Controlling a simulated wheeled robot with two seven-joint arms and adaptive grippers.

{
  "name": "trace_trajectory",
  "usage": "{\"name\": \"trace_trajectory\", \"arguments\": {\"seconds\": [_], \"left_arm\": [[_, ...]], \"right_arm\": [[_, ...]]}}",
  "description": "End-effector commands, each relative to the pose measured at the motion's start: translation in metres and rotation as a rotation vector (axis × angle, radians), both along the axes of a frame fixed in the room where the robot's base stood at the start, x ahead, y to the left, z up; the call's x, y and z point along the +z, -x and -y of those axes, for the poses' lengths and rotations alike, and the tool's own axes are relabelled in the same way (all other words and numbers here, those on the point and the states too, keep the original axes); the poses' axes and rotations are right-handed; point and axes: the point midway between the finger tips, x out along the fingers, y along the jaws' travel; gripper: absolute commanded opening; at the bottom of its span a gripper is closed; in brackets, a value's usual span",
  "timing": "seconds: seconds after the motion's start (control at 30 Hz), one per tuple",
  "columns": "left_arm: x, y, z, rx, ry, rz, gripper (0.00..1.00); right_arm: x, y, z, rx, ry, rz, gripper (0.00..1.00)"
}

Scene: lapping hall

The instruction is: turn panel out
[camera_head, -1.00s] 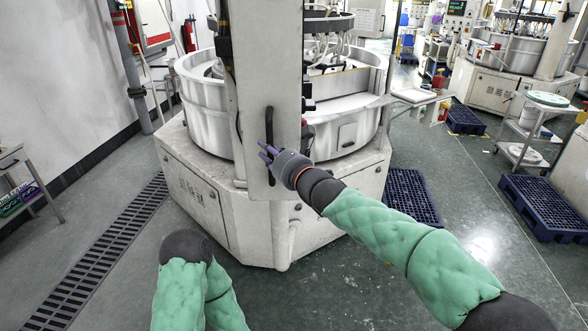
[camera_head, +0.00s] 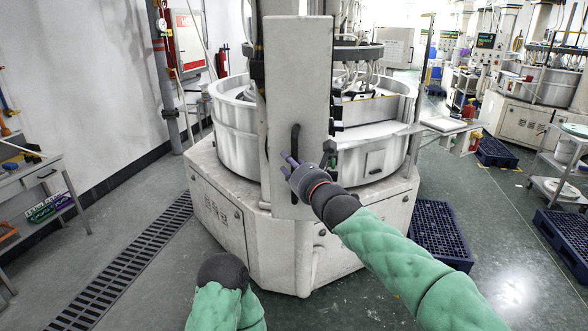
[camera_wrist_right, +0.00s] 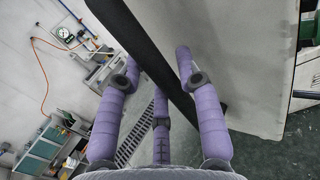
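The panel (camera_head: 297,85) is a tall, pale grey upright slab in front of a round white lapping machine (camera_head: 237,135). A black vertical bar handle (camera_head: 295,138) is on its near face, low down. My right gripper (camera_head: 288,163), with purple fingers, is at the lower part of this handle. In the right wrist view, the handle (camera_wrist_right: 150,55) runs diagonally between the spread fingers of the gripper (camera_wrist_right: 152,62), and the panel (camera_wrist_right: 235,60) fills the right side. The fingers look open, not closed around the bar. My left gripper is out of view.
A side table (camera_head: 45,175) with tools stands along the left wall. A floor grate (camera_head: 130,265) runs to the left of the machine. Blue pallets (camera_head: 440,230) and a cart (camera_head: 555,185) stand to the right. Floor between them is clear.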

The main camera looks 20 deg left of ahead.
Motion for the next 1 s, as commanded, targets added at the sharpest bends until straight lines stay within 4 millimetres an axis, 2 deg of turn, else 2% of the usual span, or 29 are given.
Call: {"name": "trace_trajectory", "arguments": {"seconds": [0.47,1.0], "left_arm": [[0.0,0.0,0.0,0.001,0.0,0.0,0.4],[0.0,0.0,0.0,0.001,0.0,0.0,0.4]], "right_arm": [[-0.007,0.002,0.003,-0.002,0.008,-0.01,0.51],[-0.006,0.039,0.045,-0.002,0.007,-0.008,0.51]]}}
